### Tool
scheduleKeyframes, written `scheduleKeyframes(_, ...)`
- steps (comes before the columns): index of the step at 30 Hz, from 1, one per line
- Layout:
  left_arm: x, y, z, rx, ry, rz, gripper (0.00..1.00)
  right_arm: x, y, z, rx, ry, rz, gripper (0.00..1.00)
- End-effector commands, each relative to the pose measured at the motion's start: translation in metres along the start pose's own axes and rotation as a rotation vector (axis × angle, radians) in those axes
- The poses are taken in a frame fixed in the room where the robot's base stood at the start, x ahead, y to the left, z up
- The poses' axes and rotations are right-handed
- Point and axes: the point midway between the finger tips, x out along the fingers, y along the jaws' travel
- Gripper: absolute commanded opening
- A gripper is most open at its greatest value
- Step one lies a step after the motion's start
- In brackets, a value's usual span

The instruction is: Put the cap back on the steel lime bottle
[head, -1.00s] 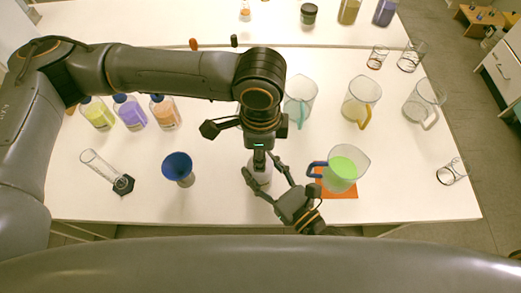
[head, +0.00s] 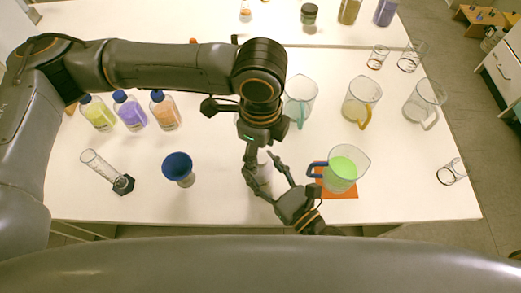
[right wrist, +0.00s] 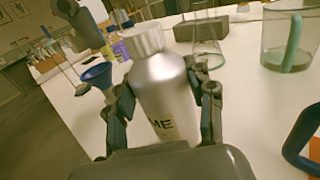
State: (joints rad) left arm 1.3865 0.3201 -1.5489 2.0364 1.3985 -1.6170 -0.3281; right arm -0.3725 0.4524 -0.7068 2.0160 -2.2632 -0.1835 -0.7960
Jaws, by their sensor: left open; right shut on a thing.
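The steel lime bottle (right wrist: 168,95) stands upright in the right wrist view, with the letters "ME" of its label showing. A pale ridged cap (right wrist: 146,40) sits on its neck; how tightly, I cannot tell. My right gripper (right wrist: 165,105) is shut on the bottle's body, a finger on each side. In the head view the bottle (head: 264,172) is partly hidden by my grippers. My left gripper (head: 258,153) is open just above the bottle top. A dark part of it shows left of the cap in the right wrist view, apart from it.
A measuring jug of green liquid (head: 342,168) stands on an orange mat right of the bottle. A blue funnel (head: 178,166) and a tilted-looking glass cylinder (head: 103,168) are to the left.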

Motion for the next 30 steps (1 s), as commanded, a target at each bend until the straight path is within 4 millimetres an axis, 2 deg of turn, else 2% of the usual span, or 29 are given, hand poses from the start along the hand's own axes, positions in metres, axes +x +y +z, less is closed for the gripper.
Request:
scheduleKeyframes(9,-0.068,-0.001,-0.001,0.001,0.001,-0.005,0.58,0.000,0.000,0.000,0.000,0.000,0.000,0.00)
scheduleKeyframes(13,-0.089,0.000,-0.001,0.001,0.001,-0.003,0.58,0.000,0.000,0.000,0.000,0.000,0.000,0.00)
scheduleKeyframes(18,-0.103,0.000,0.000,0.001,0.001,-0.001,0.58,0.000,0.000,0.000,0.000,0.000,0.000,0.00)
scheduleKeyframes(27,-0.105,0.000,0.000,0.001,0.000,0.000,0.58,0.000,0.000,0.000,0.000,0.000,0.000,0.00)
scheduleKeyframes(28,-0.105,0.000,0.000,0.001,0.000,0.000,0.58,0.000,0.000,0.000,0.000,0.000,0.000,0.58)
scheduleKeyframes(30,-0.105,0.000,0.000,0.001,0.000,0.000,0.58,0.000,0.000,0.000,0.000,0.000,0.000,0.72)
